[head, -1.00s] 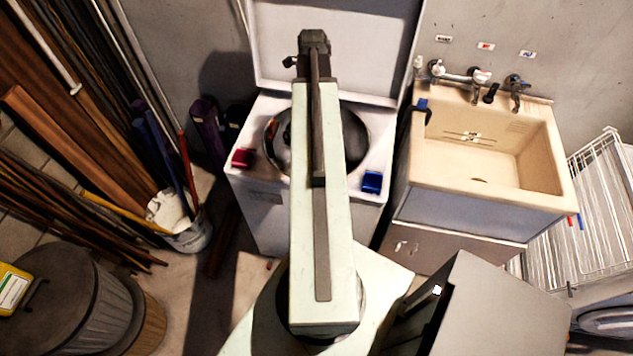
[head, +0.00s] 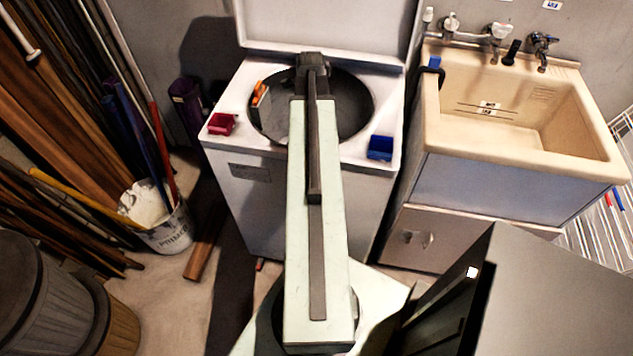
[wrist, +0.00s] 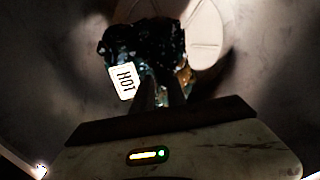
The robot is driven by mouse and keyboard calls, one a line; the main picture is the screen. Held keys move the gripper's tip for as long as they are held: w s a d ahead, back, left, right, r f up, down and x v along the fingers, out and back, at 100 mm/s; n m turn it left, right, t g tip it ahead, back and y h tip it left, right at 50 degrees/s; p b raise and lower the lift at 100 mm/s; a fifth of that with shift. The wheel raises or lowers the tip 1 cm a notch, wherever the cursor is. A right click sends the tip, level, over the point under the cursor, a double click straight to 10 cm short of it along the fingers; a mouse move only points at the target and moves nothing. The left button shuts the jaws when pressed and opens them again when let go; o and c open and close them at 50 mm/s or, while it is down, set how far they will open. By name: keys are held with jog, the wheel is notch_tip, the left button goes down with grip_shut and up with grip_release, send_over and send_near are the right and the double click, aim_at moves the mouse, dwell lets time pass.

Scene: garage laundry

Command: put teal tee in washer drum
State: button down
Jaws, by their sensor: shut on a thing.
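The white washer (head: 385,190) stands ahead with its lid up and its round drum (head: 350,105) open at the top. In the head view my arm reaches over the drum, and the fingertips are hidden behind it. In the wrist view my gripper (wrist: 163,92) points down into the grey drum (wrist: 245,70), shut on a dark crumpled bundle, which I take for the teal tee (wrist: 150,42). Only faint teal shows in the dim light. A white tag with black letters (wrist: 125,80) shows at the bundle's left side.
A red box (head: 221,124) and a blue box (head: 380,148) sit on the washer's top. A small orange item (head: 260,93) shows at the drum's left edge. The beige sink (head: 515,120) stands right, a white bucket (head: 170,232) with poles left, a dark grey box-like unit (head: 560,300) front right.

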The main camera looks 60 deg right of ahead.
jog(key=shift+f, duration=0.3)
notch_tip(320, 180, down, 11)
jog(key=b, duration=1)
jog(key=shift+b, duration=0.4)
jog(key=c, duration=1.3)
grip_release()
jog(key=shift+c, duration=0.2)
notch_tip(320, 180, up, 14)
jog(key=p, duration=1.3)
jog(key=shift+f+p, duration=0.2)
jog(key=shift+p, duration=0.1)
jog(key=shift+f, duration=0.1)
